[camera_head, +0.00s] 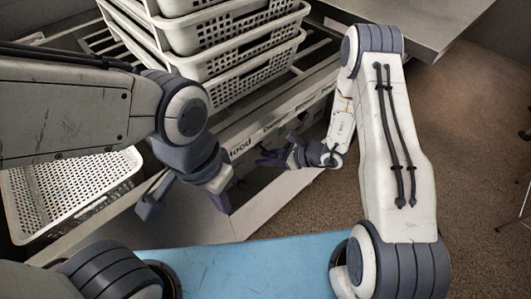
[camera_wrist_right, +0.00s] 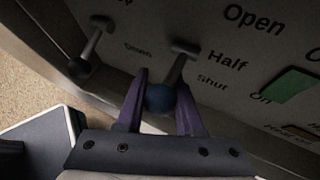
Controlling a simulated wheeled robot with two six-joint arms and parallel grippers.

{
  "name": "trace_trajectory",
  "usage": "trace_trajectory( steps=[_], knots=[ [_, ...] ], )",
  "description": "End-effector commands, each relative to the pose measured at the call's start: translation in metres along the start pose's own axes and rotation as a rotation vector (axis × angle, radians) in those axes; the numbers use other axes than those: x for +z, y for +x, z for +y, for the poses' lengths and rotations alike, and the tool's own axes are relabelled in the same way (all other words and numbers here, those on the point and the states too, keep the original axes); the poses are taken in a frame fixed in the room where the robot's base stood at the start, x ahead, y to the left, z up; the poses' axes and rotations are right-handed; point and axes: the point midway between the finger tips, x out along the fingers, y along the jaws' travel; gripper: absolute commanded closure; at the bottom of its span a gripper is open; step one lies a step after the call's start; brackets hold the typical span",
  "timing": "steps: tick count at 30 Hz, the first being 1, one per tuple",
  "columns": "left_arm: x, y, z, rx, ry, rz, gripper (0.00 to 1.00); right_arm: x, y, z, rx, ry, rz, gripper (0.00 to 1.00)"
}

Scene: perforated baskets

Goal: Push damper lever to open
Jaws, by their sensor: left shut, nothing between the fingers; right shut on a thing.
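The damper lever (camera_wrist_right: 176,70) in the right wrist view has a thin metal stem and a blue ball knob (camera_wrist_right: 160,98). It stands out from a dark panel printed "Open", "Half" and "Shut". Its stem is beside "Half"; I cannot tell its exact setting. My right gripper (camera_wrist_right: 158,104) is shut on the knob, with a purple finger on each side. In the head view my right gripper (camera_head: 270,158) is at the front panel, and its grip there is too small to see. My left gripper (camera_head: 220,201) is shut and empty in front of the panel by "Hood".
A second lever (camera_wrist_right: 91,45) with a dark knob stands left of the held one. A green switch (camera_wrist_right: 293,84) is at the right. Stacked white perforated baskets (camera_head: 245,55) stand on the rack above the panel. Another basket (camera_head: 75,190) is at left.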

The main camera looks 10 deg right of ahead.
Motion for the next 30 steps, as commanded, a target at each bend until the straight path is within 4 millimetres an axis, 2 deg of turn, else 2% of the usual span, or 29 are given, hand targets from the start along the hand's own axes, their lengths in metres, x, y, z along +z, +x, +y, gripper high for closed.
trace_trajectory(
  steps=[16,17,18,26,30],
  knots=[
    [-0.0002,-0.0049,0.0003,0.000,0.000,0.000,1.00,0.0003,-0.0015,-0.0015,-0.001,0.013,0.030,1.00],
    [-0.0002,-0.0049,0.0003,0.000,0.000,0.000,1.00,0.0003,-0.0015,-0.0015,-0.001,0.013,0.030,0.56],
    [-0.0002,-0.0049,0.0004,0.000,0.000,0.000,1.00,0.0003,-0.0014,-0.0014,0.000,0.013,0.030,0.52],
    [-0.0002,-0.0049,0.0004,0.000,0.000,0.000,1.00,0.0011,-0.0008,-0.0003,0.003,0.011,0.029,0.52],
    [-0.0003,-0.0060,0.0004,0.000,0.000,0.000,1.00,0.0019,-0.0097,-0.0011,0.001,0.012,0.028,0.52]
  ],
)
